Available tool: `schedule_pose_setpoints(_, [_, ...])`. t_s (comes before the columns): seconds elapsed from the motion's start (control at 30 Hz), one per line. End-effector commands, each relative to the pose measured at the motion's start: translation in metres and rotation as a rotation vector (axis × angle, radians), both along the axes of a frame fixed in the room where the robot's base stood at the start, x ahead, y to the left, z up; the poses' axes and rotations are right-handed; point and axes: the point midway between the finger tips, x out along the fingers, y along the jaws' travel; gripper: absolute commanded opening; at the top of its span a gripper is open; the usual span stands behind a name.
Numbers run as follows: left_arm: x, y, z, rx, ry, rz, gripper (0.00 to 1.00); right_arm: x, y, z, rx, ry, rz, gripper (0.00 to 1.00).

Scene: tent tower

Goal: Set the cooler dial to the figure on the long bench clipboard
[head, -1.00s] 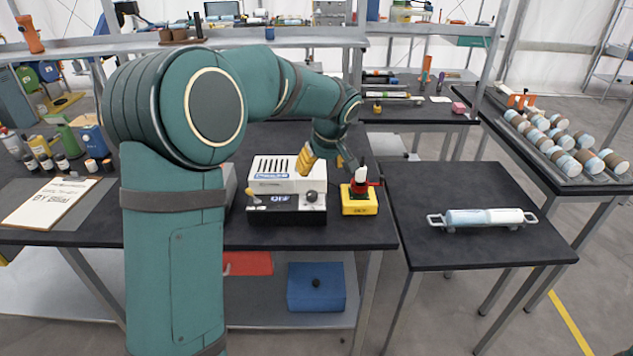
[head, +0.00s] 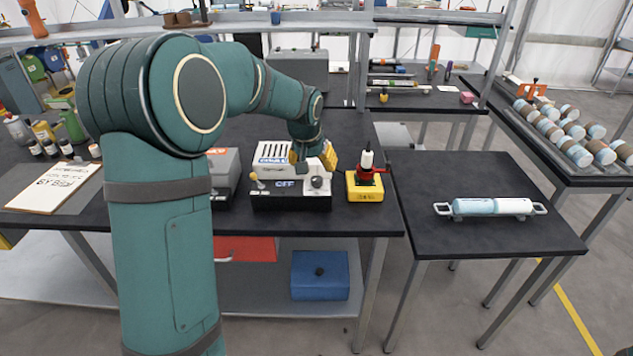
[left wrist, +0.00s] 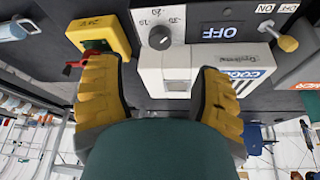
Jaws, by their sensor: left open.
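The white and black cooler (head: 290,190) stands on the long bench, its label reading OFF. Its dark round dial (head: 317,182) is on the front right; in the left wrist view the dial (left wrist: 160,36) has small figures around it, too small to read surely. My left gripper (head: 314,160) is over the cooler's top, behind the dial. In the left wrist view its yellow fingers (left wrist: 157,68) are spread and empty, with the dial beyond the tips, apart from them. The clipboard (head: 52,188) lies at the bench's left; its handwriting is not clearly legible. My right gripper is out of view.
A yellow block with a red-clamped bottle (head: 365,180) stands close right of the cooler. A grey box (head: 222,175) is on its left. A small table (head: 480,185) at right bears a blue and white cylinder (head: 490,207). Small bottles stand behind the clipboard.

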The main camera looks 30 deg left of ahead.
Motion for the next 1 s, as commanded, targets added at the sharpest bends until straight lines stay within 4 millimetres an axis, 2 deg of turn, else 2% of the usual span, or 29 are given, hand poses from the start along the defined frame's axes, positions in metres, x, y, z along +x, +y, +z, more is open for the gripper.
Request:
schedule_pose_setpoints(0.03, [0.004,0.001,-0.013,0.001,0.003,0.002,0.65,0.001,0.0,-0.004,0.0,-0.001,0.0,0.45])
schedule_pose_setpoints(0.2, [0.016,0.005,-0.043,0.0,0.003,0.001,0.65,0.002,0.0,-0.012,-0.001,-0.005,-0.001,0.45])
schedule_pose_setpoints(0.4, [0.026,0.008,-0.068,0.0,0.001,0.001,0.65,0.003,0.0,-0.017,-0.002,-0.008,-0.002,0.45])
schedule_pose_setpoints(0.6, [0.031,0.009,-0.079,0.0,0.0,0.001,0.65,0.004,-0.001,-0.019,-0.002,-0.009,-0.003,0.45])
schedule_pose_setpoints(0.9, [0.032,0.009,-0.079,0.0,0.0,0.001,0.67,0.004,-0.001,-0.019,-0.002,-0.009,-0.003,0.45])
schedule_pose_setpoints(0.97, [0.032,0.009,-0.079,0.0,0.0,0.001,0.46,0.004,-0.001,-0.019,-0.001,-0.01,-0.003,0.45])
schedule_pose_setpoints(1.0, [0.032,0.009,-0.079,0.0,0.0,0.001,0.32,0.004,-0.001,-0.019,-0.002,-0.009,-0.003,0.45])
